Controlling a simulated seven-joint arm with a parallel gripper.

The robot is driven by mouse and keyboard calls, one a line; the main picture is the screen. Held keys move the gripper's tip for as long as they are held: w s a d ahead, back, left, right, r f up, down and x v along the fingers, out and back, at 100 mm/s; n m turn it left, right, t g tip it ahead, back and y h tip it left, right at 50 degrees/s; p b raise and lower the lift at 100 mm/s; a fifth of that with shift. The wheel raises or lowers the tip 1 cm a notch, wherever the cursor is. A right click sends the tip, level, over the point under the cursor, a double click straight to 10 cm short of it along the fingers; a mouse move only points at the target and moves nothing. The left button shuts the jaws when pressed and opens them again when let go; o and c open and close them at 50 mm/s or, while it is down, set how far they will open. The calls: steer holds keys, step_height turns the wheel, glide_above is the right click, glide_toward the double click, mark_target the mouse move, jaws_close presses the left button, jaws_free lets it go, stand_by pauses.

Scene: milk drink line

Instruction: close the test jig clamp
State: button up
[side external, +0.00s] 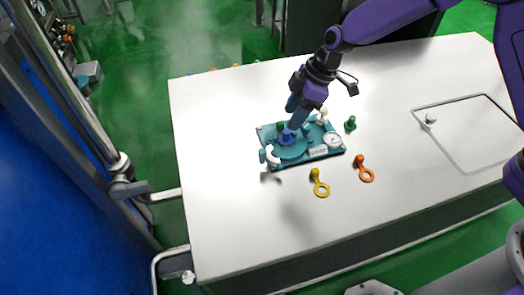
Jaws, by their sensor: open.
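The test jig (291,150) is a teal plate on the white table, with a blue part (286,136), a dark green knob and a round white gauge (333,140) on it. A white curved handle with a teal end (271,158) sticks up at the jig's left front corner; it may be the clamp, but I cannot tell its position. My gripper (292,120) is open and points down over the jig, just above or at the blue part. Its fingers hide part of the jig, and I cannot tell whether they touch it.
A yellow ring-ended piece (320,184) and an orange one (364,169) lie in front of the jig. A small green piece (350,124) stands to its right. A panel with a knob (470,132) is at the right of the table (225,220). The left and front of the tabletop are clear.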

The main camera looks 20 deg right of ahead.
mark_target(263, 150)
steer(key=w+x, duration=0.1)
steer(key=x, duration=0.5)
steer(key=w+x, duration=0.1)
steer(key=x, duration=0.6)
steer(key=w+x, duration=0.1)
steer(key=x, duration=0.5)
steer(key=shift+d+f, duration=0.1)
steer(key=shift+f, duration=0.1)
jaws_close()
